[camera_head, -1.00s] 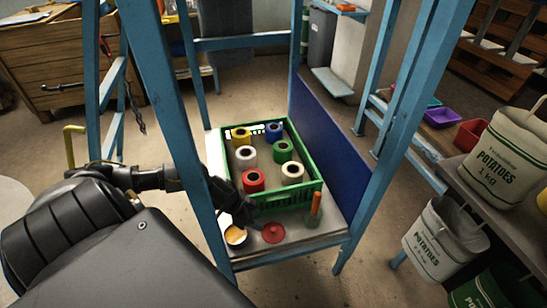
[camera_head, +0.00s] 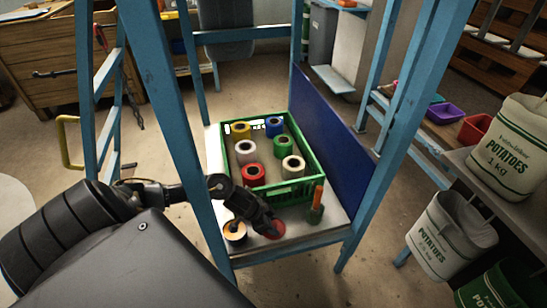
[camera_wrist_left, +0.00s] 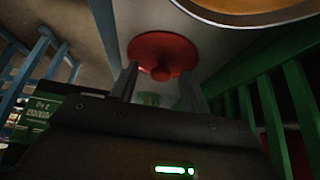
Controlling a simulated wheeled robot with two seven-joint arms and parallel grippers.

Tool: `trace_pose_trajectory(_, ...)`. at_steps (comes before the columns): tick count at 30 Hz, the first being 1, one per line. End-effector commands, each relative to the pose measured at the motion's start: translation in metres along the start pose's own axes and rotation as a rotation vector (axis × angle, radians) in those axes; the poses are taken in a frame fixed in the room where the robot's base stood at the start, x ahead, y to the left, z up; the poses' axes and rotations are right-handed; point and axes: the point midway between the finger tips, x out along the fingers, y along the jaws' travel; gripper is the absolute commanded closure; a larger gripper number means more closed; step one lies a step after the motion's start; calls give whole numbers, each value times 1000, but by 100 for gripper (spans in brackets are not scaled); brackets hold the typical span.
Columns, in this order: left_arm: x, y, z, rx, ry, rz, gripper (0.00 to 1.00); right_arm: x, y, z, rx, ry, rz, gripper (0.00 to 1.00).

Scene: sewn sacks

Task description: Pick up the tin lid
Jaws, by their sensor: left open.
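The tin lid is a red disc with a small knob, lying on the grey shelf; in the head view (camera_head: 276,233) my left gripper partly covers it. In the left wrist view the tin lid (camera_wrist_left: 163,50) is just ahead, its knob between the two fingertips. My left gripper (camera_head: 268,227) is open and empty, close over the lid; its fingers also show in the left wrist view (camera_wrist_left: 160,78). I cannot tell whether they touch it. The open tin (camera_head: 235,238) stands just left of the lid. My right gripper is out of view.
A green crate (camera_head: 318,180) with several coloured thread cones stands behind the lid. A green holder with an orange-handled tool (camera_head: 317,208) stands to the right. Blue posts (camera_head: 180,110) frame the shelf. Potato sacks (camera_head: 508,148) are at far right.

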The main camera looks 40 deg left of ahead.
Motion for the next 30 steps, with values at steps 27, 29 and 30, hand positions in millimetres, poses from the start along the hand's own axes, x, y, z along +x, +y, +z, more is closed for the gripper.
trace_pose_trajectory(27, 0, 0, 0, 0, 0, -1, 100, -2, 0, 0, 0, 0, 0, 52)
trace_pose_trajectory(29, -3, -1, -2, 0, 0, -1, 100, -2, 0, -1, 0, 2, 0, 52)
trace_pose_trajectory(30, -5, -1, -3, 1, 0, -1, 100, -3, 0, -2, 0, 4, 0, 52)
